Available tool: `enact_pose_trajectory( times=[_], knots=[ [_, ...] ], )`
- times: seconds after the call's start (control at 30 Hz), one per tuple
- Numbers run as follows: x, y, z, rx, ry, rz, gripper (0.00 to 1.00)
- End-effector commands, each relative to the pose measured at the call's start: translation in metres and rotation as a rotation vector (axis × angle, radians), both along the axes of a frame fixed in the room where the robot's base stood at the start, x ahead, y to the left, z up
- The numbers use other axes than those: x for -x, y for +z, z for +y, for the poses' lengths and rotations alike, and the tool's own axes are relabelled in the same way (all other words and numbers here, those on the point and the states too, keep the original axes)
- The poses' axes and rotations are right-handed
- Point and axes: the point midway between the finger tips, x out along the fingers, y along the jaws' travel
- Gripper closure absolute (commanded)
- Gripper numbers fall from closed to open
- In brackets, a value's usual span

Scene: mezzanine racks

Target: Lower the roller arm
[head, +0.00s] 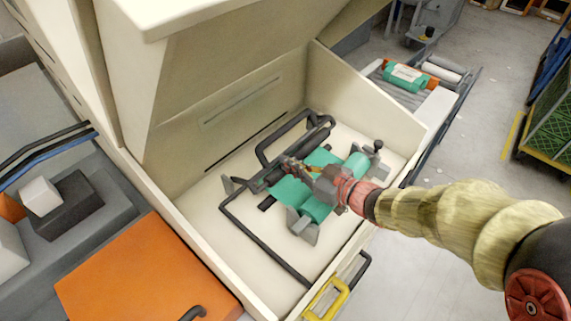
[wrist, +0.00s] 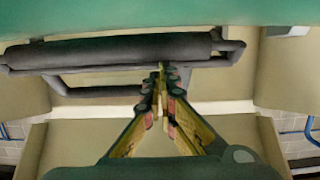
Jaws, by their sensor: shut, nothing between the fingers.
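The roller arm (head: 270,142) is a dark bent bar with a thick dark roller, raised toward the back inside a cream machine housing. In the wrist view the roller (wrist: 130,48) lies crosswise ahead of my fingers, with a thinner bar (wrist: 95,91) below it. My gripper (head: 289,163) reaches in from the right, above green film. Its fingers (wrist: 161,76) are together and empty. Their tips overlap the roller's lower edge in the wrist view; I cannot tell whether they touch it. My gripper hides part of the film and mechanism behind it.
A green roll (head: 355,165) sits on grey brackets near my gripper. A black bar frame (head: 262,250) crosses the tray floor. The hood (head: 225,65) stands open above. A yellow handle (head: 327,298) is at the front, and an orange panel (head: 140,275) lies left.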

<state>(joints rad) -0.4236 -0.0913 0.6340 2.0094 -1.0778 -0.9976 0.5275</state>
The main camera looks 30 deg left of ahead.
Motion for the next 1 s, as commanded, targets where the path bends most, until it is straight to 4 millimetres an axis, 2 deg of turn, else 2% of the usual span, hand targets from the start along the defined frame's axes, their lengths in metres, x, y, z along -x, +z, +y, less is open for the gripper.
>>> enact_pose_trajectory(
  times=[0.4, 1.0],
  knots=[
    [0.004, -0.027, -0.012, 0.003, 0.001, 0.002, 1.0],
    [0.004, -0.033, -0.014, 0.003, 0.001, 0.001, 1.0]
  ],
)
